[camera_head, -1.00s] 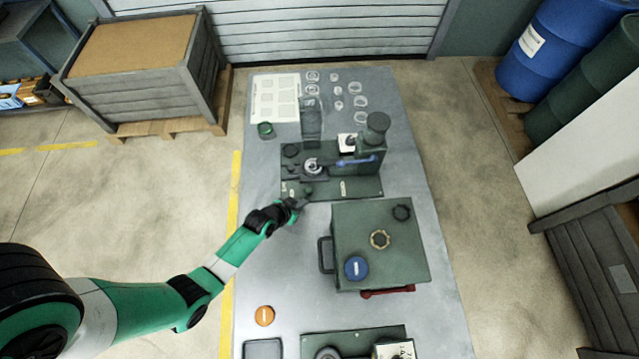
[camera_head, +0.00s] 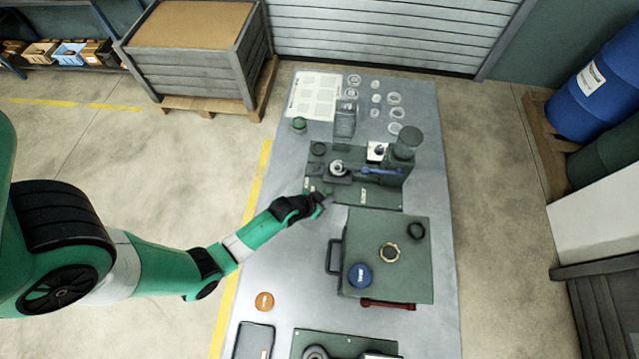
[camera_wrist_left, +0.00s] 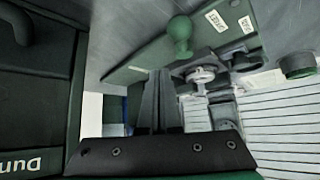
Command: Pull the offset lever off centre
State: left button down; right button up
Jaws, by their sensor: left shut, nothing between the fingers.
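The grinder (camera_head: 375,194), a dark green machine with a flat base, stands on the grey table. In the left wrist view, a green ball-knobbed lever (camera_wrist_left: 180,30) stands up from the green base beside white labels; the label by it appears to read OFFSET. In the head view, the lever is small and hard to separate from the gripper. My left gripper (camera_head: 327,199) is at the front left edge of the grinder base. Its fingers (camera_wrist_left: 154,100) are shut with nothing between them. In the wrist view, the knob appears beyond the fingertips, apart from them. My right gripper is not in view.
Clear rings (camera_head: 395,112) and a white sheet (camera_head: 313,95) lie behind. An orange disc (camera_head: 264,301) lies front left.

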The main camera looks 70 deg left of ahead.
pick_arm(q)
jog(key=s+a+r, duration=0.3)
jog(key=s+r, duration=0.1)
jog(key=r, duration=0.1)
jog(key=shift+s+p, duration=0.2)
jog(key=shift+p, duration=0.2)
